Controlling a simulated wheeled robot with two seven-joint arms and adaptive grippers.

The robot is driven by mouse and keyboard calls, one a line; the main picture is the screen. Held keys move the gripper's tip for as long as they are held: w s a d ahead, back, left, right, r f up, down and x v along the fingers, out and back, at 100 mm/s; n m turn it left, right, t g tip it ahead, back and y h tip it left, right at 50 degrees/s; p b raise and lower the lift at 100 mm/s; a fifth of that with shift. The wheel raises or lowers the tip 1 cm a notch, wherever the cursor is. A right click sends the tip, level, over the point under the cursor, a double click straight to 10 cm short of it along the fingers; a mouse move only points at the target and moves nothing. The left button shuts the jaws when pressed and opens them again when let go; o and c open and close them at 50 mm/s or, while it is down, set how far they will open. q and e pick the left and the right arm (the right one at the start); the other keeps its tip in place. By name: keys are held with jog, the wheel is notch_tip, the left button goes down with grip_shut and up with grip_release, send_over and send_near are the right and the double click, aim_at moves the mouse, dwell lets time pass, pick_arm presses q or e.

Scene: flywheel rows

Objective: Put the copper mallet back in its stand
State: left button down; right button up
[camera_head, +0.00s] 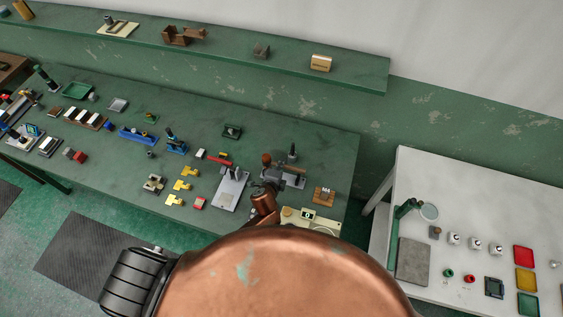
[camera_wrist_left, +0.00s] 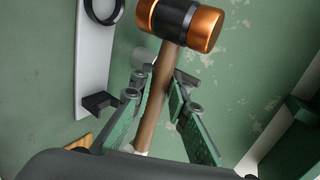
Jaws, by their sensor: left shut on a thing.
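The copper mallet (camera_wrist_left: 181,20) has a copper-ended head with a dark middle band and a brown wooden handle. In the left wrist view the fingers of my left gripper (camera_wrist_left: 160,92) are on both sides of the handle, shut on it, with the head beyond the fingertips. In the head view my left gripper (camera_head: 271,180) is over the right part of the green bench, and the mallet is small and partly hidden there. A grey base with a dark upright (camera_head: 292,152) stands close beside it, possibly the stand. My right gripper is not in view.
The green bench (camera_head: 110,140) carries several small parts, including yellow pieces (camera_head: 183,185) and a light grey plate (camera_head: 231,188) left of the gripper. A wooden block (camera_head: 324,195) sits to the right. A white table (camera_head: 440,185) stands at right. A shelf (camera_head: 230,45) runs behind.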

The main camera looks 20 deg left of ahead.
pick_arm(q)
jog(key=shift+r+p, duration=0.1)
jog(key=shift+p, duration=0.2)
jog(key=shift+d, duration=0.1)
notch_tip(320, 180, down, 4)
jog(key=b, duration=0.3)
jog(key=shift+f, duration=0.2)
jog(key=shift+r, duration=0.1)
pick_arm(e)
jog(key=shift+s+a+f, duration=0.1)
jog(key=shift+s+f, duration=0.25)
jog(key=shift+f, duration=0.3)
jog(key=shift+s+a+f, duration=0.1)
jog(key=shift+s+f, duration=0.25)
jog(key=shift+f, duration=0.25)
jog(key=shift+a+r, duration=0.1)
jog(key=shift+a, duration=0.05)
pick_arm(q)
jog(key=shift+f, duration=0.25)
